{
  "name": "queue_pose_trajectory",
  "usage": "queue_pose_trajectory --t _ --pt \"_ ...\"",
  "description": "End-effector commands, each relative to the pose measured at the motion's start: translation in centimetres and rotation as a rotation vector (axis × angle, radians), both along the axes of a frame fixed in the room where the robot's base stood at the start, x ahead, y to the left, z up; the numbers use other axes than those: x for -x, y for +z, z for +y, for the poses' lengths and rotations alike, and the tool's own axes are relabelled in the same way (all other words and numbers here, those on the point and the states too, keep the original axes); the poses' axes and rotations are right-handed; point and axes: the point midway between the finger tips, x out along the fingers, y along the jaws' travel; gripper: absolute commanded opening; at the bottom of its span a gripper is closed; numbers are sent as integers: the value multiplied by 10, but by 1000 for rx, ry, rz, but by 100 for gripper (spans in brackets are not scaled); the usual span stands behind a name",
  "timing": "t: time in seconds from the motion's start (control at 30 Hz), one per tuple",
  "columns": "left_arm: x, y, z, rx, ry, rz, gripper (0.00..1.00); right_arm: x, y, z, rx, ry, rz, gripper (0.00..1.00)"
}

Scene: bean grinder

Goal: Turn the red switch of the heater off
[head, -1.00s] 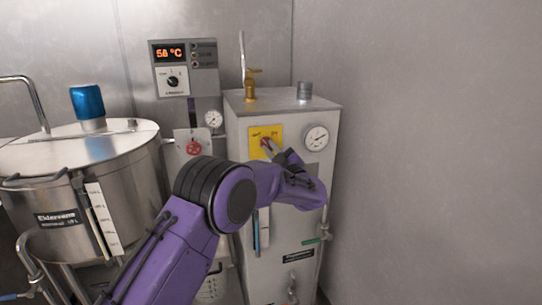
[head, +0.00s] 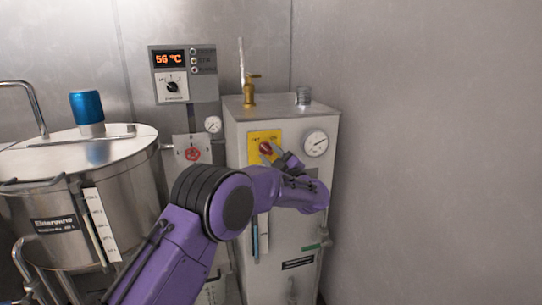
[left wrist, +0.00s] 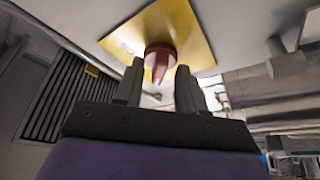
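The heater (head: 240,185) is a tall pale grey box standing by the right wall. On its front is a yellow plate (head: 254,138) with a red switch (head: 266,147). My left gripper (head: 273,154) is right at the switch, partly covering its lower right side. In the left wrist view the red switch (left wrist: 160,57) stands out from the yellow plate (left wrist: 188,25). Its narrow handle points down toward the gap between the two dark fingers (left wrist: 160,82). The fingers are apart, with space on each side of the handle. My right gripper is not seen.
A round pressure gauge (head: 316,143) sits right of the yellow plate. A brass valve (head: 250,92) stands on the heater's top. A control box (head: 184,74) reads about 56 °C. A large steel kettle (head: 110,200) stands left. The wall bounds the right side.

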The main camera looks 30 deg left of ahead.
Motion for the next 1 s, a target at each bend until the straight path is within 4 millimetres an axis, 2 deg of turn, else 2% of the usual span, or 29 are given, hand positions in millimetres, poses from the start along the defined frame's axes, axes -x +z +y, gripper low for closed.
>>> queue_pose_trajectory --t 0.27,0.6,0.7,1.0 --pt "2 -2 -6 -3 -2 2 39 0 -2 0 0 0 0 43" --pt "31 -23 -73 -4 -4 1 39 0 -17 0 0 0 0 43" --pt "37 -26 -85 -2 -2 0 39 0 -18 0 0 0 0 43" --pt "41 -28 -93 -2 0 0 39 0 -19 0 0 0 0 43"
